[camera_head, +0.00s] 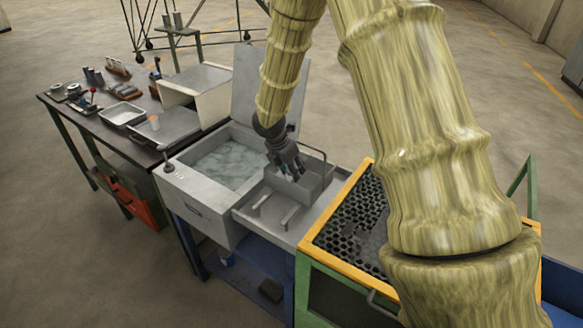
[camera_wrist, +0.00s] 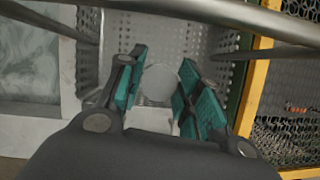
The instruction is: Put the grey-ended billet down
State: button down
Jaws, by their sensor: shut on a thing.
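My gripper (camera_head: 288,172) points down into a grey basket (camera_head: 318,182) with a raised handle, right of the liquid-filled tank. In the wrist view, my gripper (camera_wrist: 160,95) has its teal-padded fingers on both sides of a round grey end, the grey-ended billet (camera_wrist: 160,80). The fingers are shut on it. The perforated basket wall (camera_wrist: 200,35) surrounds the fingers, and handle bars cross above. I cannot tell whether the billet touches the basket floor. In the head view the billet is hidden by the fingers and basket.
The tank (camera_head: 190,190) with cloudy liquid (camera_head: 228,162) stands left of the basket, its lid (camera_head: 245,85) raised behind. A yellow-framed honeycomb grate (camera_head: 345,215) lies to the right.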

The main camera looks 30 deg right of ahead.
jog(key=shift+f, duration=0.55)
jog(key=c, duration=1)
grip_release()
jog(key=shift+r, duration=0.6)
jog(key=b+v, duration=0.1)
jog(key=v, duration=1.1)
jog(key=shift+b, duration=0.35)
